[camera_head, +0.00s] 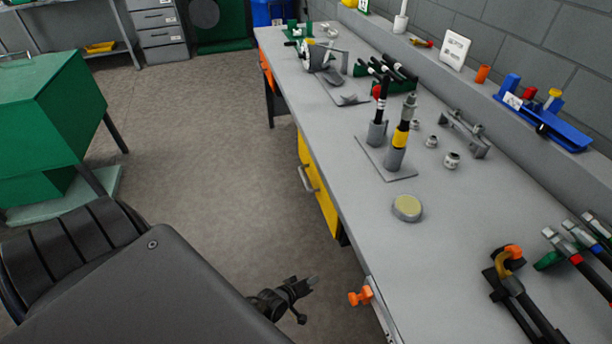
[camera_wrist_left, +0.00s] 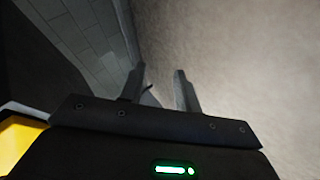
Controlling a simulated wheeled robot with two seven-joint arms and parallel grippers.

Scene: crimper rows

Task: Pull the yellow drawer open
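The yellow drawer (camera_head: 322,200) is under the left side of the long grey workbench, and its front looks flush. Its pale bar handle (camera_head: 306,179) stands out from the front. My left gripper (camera_head: 308,297) is in the aisle beside the bench, nearer than the drawer and apart from the handle. In the left wrist view the two fingers of my left gripper (camera_wrist_left: 159,92) are spread with nothing between them. A yellow surface (camera_wrist_left: 18,143) shows at that view's lower left; I cannot tell for sure if it is the drawer. My right gripper is not in view.
An orange-handled clamp or vise (camera_head: 361,297) sticks out from the bench edge to the right of my left gripper. The workbench (camera_head: 345,165) carries tools and a round tin (camera_head: 407,208). A green cabinet (camera_head: 50,115) stands at left. The floor (camera_head: 215,170) between is clear.

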